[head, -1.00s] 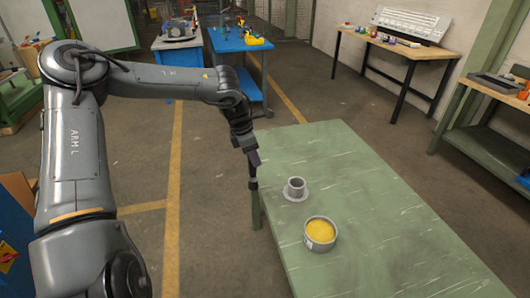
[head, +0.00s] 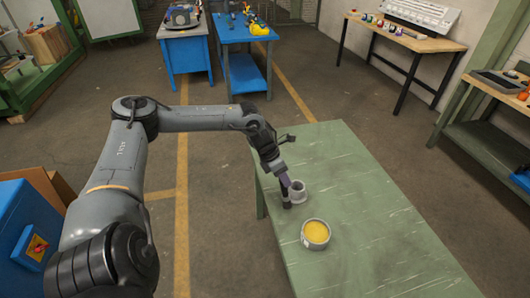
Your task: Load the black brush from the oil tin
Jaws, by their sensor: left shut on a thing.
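The oil tin (head: 315,246), a round grey tin with yellow oil showing inside, stands on the green table near its left edge. A grey flanged cup (head: 299,193) stands just behind it. My left gripper (head: 284,181) points down over the table's left side and is shut on the black brush (head: 287,200). The brush hangs down, just left of the cup in the picture and behind and left of the tin, apart from the tin. I cannot tell whether its tip touches the table. My right gripper is out of view.
The green table (head: 390,225) is bare to the right of the tin. A blue bench (head: 243,36) stands far behind, and a wooden workbench (head: 405,38) stands along the right wall. A blue cabinet (head: 25,230) is at the left.

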